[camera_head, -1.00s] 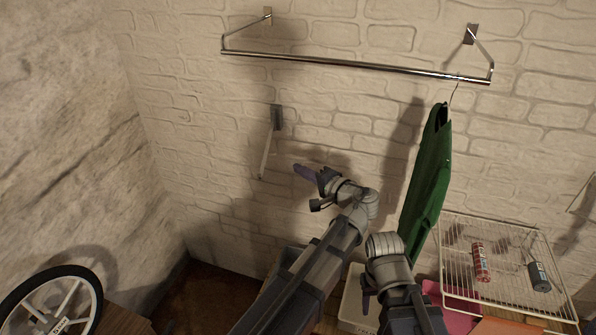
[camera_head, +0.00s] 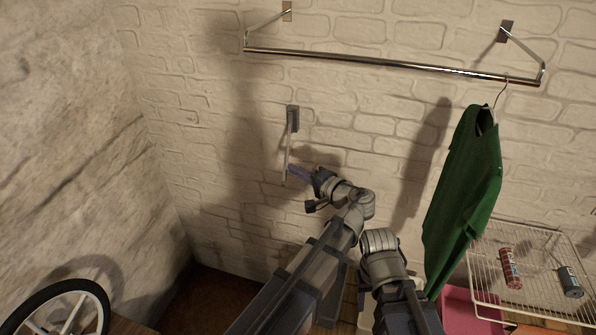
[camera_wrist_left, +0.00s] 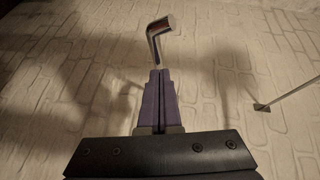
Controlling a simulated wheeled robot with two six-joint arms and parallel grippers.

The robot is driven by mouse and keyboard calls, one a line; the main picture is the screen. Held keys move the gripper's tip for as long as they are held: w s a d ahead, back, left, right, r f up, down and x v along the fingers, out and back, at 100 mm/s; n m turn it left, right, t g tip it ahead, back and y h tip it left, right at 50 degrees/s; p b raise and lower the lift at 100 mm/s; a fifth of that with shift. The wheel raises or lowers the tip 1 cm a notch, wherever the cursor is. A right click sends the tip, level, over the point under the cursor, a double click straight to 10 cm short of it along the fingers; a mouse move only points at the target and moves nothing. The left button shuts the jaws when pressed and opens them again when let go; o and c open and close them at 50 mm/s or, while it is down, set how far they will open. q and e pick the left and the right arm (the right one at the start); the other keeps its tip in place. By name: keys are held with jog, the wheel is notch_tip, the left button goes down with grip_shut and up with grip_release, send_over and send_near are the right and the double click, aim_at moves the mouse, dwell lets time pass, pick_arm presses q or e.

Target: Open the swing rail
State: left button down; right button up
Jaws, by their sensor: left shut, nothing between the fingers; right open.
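The swing rail (camera_head: 288,150) is a thin metal rod hanging down the white brick wall from a small bracket (camera_head: 293,118). A bent chrome bar with a round end, likely the rail, shows in the left wrist view (camera_wrist_left: 157,38) just beyond my fingertips. My left gripper (camera_head: 296,172) has purple fingers, shut and empty, close beside the rail's lower end in the head view. In the left wrist view the fingers (camera_wrist_left: 159,80) lie together, just below the bar. I cannot tell whether they touch it. My right gripper is low beside its arm, mostly hidden.
A chrome clothes rail (camera_head: 390,66) is fixed higher on the wall. A green garment (camera_head: 465,185) hangs from its right end. A wire rack (camera_head: 540,300) with a red can (camera_head: 510,268) and a dark can (camera_head: 570,281) stands right. A wheel (camera_head: 100,300) is lower left.

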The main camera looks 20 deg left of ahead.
pick_arm(q)
jog(key=s+a, duration=0.1)
jog(key=a, duration=0.5)
jog(key=shift+s+a, duration=0.25)
jog(key=shift+a, duration=0.15)
jog(key=shift+d, duration=0.1)
pick_arm(e)
jog(key=shift+d, duration=0.1)
